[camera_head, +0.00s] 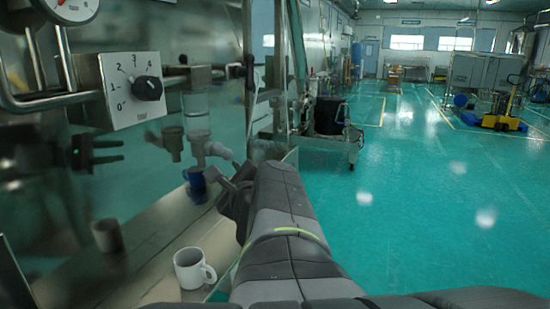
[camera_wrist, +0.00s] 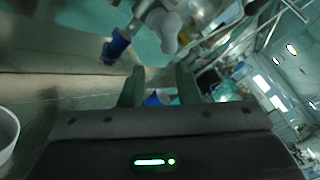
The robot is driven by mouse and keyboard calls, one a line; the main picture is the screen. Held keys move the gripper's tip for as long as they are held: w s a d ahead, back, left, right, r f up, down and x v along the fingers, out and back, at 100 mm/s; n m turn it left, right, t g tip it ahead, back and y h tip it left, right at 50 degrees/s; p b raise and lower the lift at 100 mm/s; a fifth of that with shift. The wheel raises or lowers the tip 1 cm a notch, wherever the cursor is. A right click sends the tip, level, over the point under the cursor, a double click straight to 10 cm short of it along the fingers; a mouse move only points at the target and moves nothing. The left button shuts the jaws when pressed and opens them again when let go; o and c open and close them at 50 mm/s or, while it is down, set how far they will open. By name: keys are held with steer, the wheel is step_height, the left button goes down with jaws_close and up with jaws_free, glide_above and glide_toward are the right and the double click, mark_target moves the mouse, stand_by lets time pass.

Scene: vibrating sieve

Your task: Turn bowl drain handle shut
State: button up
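The bowl drain is a pale grey fitting (camera_head: 200,143) on the steel machine's front. A light lever, the drain handle (camera_head: 222,152), points right and slightly down from it. My gripper (camera_head: 230,183) is just below and right of this lever; contact cannot be told. In the wrist view, the drain's rounded pale end (camera_wrist: 166,28) lies beyond the fingertips. My gripper's two dark fingers (camera_wrist: 160,78) stand apart there, with no handle seen between them.
A white mug (camera_head: 190,270) stands on the steel ledge (camera_head: 160,232) in front. A dial panel (camera_head: 132,88) and a pipe rail are at upper left. The polished wall carries reflections. A dark drum on a cart (camera_head: 328,116) stands behind; open green floor lies to the right.

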mark_target(222, 152)
steer(key=w+a+r+m, duration=0.1)
steer(key=w+a, duration=0.4)
steer(key=w, duration=0.8)
steer(key=shift+w+a+r+m+t+b, duration=0.15)
steer(key=shift+m+t+b, duration=0.15)
steer(key=shift+m+b, duration=0.1)
steer(key=shift+c, duration=0.2)
jaws_close()
